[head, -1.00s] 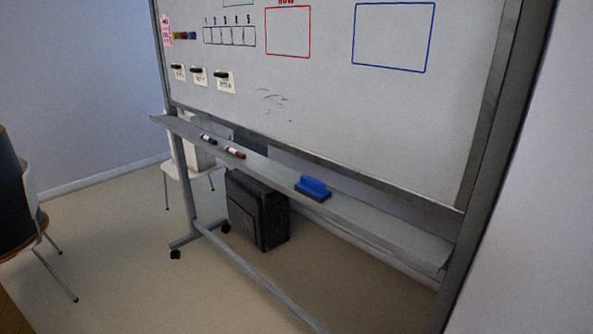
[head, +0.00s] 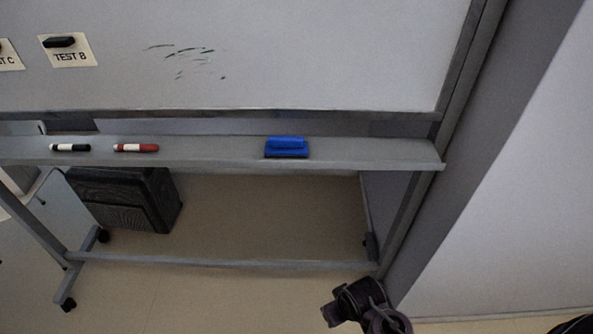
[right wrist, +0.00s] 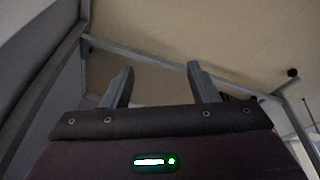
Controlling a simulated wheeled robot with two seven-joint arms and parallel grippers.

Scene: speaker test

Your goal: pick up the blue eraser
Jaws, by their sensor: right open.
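The blue eraser (head: 286,147) lies on the grey tray (head: 210,150) along the bottom of the whiteboard, right of the middle in the head view. My right gripper (right wrist: 160,86) is open in the right wrist view, with nothing between its two fingers. The eraser does not show in that view. A dark part of my right arm (head: 357,303) shows at the bottom of the head view, below the tray and apart from the eraser. My left gripper is not in view.
A black marker (head: 70,147) and a red marker (head: 136,148) lie on the tray left of the eraser. The whiteboard (head: 310,60) rises behind it. The stand's lower bar (head: 220,262) and right post (head: 405,220) frame open floor. A black box (head: 125,198) stands behind the tray.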

